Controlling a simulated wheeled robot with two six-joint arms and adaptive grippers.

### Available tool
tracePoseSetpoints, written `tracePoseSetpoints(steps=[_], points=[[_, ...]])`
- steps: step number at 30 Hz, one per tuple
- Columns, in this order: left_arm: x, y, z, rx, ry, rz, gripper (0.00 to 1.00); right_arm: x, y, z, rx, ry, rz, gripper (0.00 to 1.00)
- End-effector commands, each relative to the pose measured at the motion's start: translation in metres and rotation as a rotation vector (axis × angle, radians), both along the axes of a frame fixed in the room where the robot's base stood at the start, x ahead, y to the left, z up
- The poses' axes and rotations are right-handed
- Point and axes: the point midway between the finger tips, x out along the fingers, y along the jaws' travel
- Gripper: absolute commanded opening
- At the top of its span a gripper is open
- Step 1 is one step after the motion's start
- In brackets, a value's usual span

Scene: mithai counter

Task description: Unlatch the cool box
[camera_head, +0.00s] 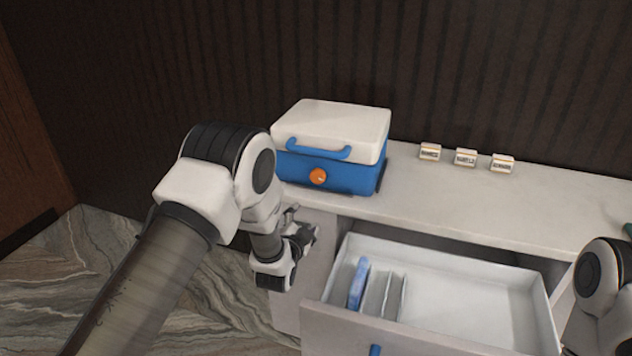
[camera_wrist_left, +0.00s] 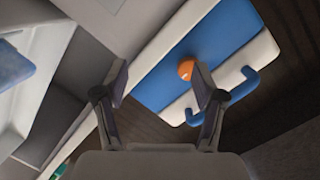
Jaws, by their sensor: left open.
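The cool box has a white lid (camera_head: 335,122) and a blue body (camera_head: 345,176). It stands on the left end of the counter with its lid down. A round orange latch knob (camera_head: 318,176) is on its front, below a blue handle (camera_head: 318,149). My left gripper (camera_head: 304,238) is open and empty, in front of and below the box, apart from the knob. In the left wrist view, the knob (camera_wrist_left: 187,69) shows beyond the open fingers (camera_wrist_left: 162,78), close to the right finger's tip in the picture. My right gripper is outside the views.
An open white drawer (camera_head: 470,308) juts from the counter, right of my left gripper. It holds a blue item (camera_head: 358,284) beside thin dividers. Three small label blocks (camera_head: 466,158) stand at the counter's back. The counter top (camera_head: 500,205) is otherwise mostly clear.

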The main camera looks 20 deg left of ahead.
Motion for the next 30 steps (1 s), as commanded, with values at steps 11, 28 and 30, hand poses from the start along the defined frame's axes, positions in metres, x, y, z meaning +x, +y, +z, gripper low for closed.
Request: tracePoseSetpoints(steps=[11,28,30], points=[[0.062,-0.006,0.060,0.110,-0.182,-0.009,0.70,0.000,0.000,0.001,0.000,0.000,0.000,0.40],[0.112,-0.003,0.058,0.108,-0.177,-0.011,0.70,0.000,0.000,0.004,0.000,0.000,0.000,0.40],[0.112,-0.003,0.058,0.108,-0.177,-0.011,0.45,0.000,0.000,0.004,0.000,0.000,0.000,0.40]])
